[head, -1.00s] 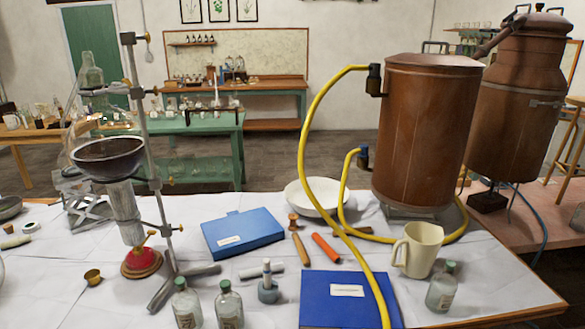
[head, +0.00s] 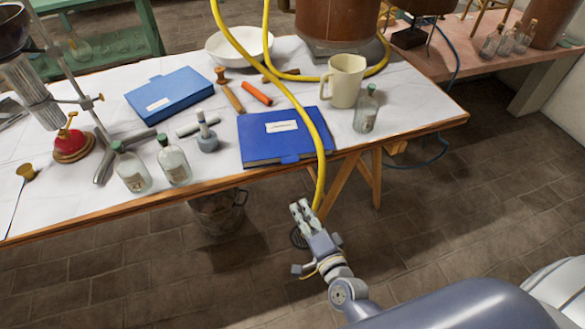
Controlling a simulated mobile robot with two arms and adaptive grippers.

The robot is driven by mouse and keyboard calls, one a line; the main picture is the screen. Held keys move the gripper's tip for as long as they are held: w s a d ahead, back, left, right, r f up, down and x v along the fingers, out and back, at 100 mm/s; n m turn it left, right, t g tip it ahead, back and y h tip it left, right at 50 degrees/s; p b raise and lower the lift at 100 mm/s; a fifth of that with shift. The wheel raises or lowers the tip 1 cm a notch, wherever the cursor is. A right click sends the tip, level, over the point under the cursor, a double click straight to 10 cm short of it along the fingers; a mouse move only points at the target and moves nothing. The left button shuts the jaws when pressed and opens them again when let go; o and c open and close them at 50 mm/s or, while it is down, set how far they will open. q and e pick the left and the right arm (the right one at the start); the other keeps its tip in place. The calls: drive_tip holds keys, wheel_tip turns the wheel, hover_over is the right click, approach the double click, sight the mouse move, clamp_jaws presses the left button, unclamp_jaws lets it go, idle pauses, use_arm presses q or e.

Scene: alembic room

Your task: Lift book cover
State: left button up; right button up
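A dark blue book (head: 262,149) lies flat and closed near the table's front edge, with a white label on its cover and a small tab at its front side. The yellow hose crosses its right part. My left gripper is not in view.
The yellow hose (head: 319,168) hangs over the table edge near my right gripper. A cream mug (head: 345,82) and a glass bottle (head: 366,112) stand right of the dark book. A wooden-handled tool (head: 232,97) and an orange stick (head: 257,93) lie behind it. Glass bottles (head: 173,162) stand left.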

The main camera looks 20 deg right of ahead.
wheel_tip(320, 180, up, 7)
drive_tip(key=m+t, duration=0.2)
drive_tip(key=m, duration=0.1)
drive_tip(key=w+b, duration=0.1)
drive_tip(key=w, duration=1)
drive_tip(key=shift+w+d+r+h, duration=0.2)
drive_tip(key=shift+w+d+h, duration=0.05)
drive_tip(key=shift+h, duration=0.15)
drive_tip(key=shift+c, duration=0.6)
clamp_jaws()
